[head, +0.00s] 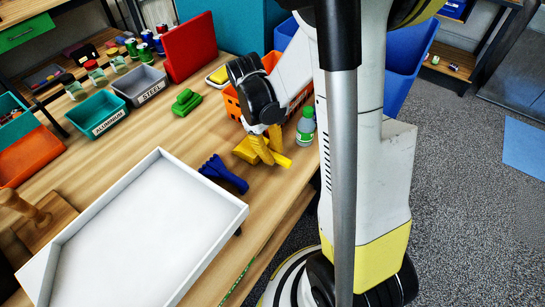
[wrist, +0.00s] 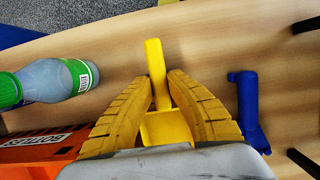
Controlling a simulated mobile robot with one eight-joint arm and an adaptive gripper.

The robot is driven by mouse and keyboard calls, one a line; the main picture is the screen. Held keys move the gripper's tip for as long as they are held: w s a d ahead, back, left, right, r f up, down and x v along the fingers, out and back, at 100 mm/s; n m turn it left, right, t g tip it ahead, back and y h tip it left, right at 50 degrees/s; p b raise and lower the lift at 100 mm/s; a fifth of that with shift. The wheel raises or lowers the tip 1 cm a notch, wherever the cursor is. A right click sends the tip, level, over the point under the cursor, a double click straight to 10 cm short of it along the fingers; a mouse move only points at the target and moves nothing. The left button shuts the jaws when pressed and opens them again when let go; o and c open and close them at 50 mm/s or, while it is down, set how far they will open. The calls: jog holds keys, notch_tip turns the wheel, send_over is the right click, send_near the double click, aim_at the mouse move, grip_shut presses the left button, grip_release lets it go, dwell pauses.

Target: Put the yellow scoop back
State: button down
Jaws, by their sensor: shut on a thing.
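The yellow scoop (head: 244,151) is in my gripper (head: 268,158), over the table's right part. In the wrist view the scoop (wrist: 166,129) lies between the two yellow ribbed fingers of my gripper (wrist: 159,80), its handle pointing up in the picture. The fingers are shut on it and hide part of its sides. I cannot tell if the scoop touches the table. A blue scoop-like tool (head: 224,174) lies on the table just left of my gripper; it also shows on the right of the wrist view (wrist: 248,105).
A bottle with a green cap (head: 306,127) and an orange bin (head: 233,103) stand close to my gripper. A large white tray (head: 245,208) fills the front. Grey (head: 141,82) and teal (head: 96,115) bins and a green object (head: 186,102) are farther back. Bare wood lies between.

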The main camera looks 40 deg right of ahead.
jog(key=shift+f, duration=0.1)
jog(key=shift+f, duration=0.15)
jog(key=c, duration=1.5)
grip_release()
jog(key=shift+o, duration=0.2)
